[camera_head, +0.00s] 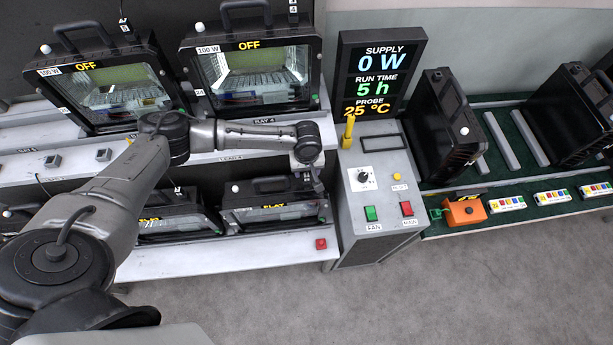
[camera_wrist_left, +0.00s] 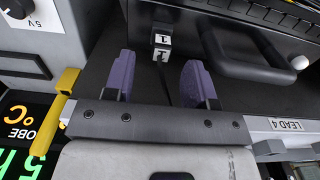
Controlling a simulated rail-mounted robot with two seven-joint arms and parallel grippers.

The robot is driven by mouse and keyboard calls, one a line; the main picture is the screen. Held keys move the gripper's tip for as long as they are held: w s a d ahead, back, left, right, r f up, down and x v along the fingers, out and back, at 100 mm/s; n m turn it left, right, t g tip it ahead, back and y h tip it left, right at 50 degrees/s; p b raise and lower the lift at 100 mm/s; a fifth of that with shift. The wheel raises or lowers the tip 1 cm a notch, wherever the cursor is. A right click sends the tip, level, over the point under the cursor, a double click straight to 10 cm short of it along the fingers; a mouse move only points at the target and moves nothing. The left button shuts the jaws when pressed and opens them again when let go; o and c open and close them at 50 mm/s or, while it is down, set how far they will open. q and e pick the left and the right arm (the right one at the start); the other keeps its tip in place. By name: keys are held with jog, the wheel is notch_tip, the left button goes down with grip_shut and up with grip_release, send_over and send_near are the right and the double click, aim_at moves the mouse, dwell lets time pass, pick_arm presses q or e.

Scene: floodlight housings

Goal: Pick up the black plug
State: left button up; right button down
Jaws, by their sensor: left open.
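My left gripper (camera_head: 308,178) reaches over the front of the shelf, left of the control box. In the left wrist view its two purple fingers (camera_wrist_left: 157,68) are apart, with no object clearly held between them. A thin dark line, perhaps a lead, runs between the fingers, and small white tags marked 1 (camera_wrist_left: 162,40) show just beyond them. My right gripper is not in view.
Floodlight housings (camera_head: 255,72) stand on the upper shelf, and others (camera_head: 275,205) lie below my gripper. The grey control box (camera_head: 375,195) with its display (camera_head: 383,75) is close on the right. A black carry handle (camera_wrist_left: 245,58) is close beside the fingers.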

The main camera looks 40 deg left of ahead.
aim_at(306, 175)
pick_arm(q)
jog(key=shift+s+f, duration=0.1)
jog(key=shift+f, duration=1.9)
jog(key=shift+c, duration=0.4)
grip_shut()
